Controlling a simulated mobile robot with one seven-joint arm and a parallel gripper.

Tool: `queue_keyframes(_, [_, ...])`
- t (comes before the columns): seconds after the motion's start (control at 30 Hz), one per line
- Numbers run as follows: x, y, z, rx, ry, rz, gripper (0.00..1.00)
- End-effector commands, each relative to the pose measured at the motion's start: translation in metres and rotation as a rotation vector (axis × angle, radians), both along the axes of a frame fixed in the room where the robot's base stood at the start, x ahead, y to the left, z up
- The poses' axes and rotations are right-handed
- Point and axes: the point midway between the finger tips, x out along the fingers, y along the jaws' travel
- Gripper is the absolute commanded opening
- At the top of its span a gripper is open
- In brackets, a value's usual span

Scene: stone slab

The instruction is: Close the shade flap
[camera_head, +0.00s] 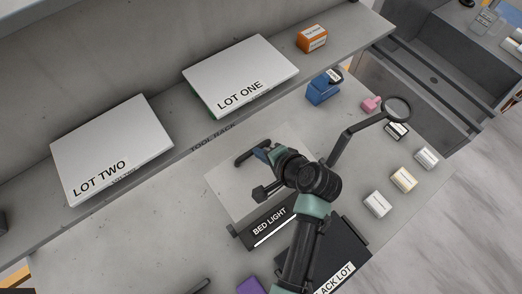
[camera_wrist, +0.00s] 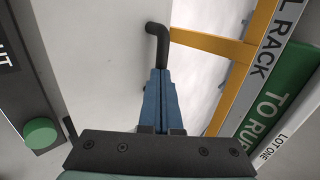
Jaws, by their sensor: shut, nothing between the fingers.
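A pale flat panel (camera_head: 228,189) lies on the slab behind a dark box labelled BED LIGHT (camera_head: 268,229). A dark bent handle (camera_head: 246,158) shows at the panel's far edge. I cannot tell for certain which part is the shade flap. My gripper (camera_head: 262,153) is over the panel, beside the handle. In the wrist view, my gripper's blue fingers (camera_wrist: 158,76) are together and empty, with the handle (camera_wrist: 158,42) just past their tips. Whether they touch it is unclear. A green button (camera_wrist: 40,133) is at the left of the wrist view.
White boards marked LOT ONE (camera_head: 240,75) and LOT TWO (camera_head: 112,150) lie on the rear ledge. A magnifier (camera_head: 397,108), a blue holder (camera_head: 322,90) and several small boxes stand at right. A black case (camera_head: 340,252) is near the front. The slab's left is mostly clear.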

Motion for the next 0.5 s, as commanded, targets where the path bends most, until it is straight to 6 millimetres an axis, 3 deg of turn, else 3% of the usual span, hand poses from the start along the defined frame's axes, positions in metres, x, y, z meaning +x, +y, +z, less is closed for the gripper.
queue_keyframes(0.27, [0.000, 0.000, 0.000, 0.001, 0.000, -0.001, 0.00])
queue_keyframes(0.5, [0.010, 0.007, -0.014, 0.003, 0.000, -0.002, 0.00])
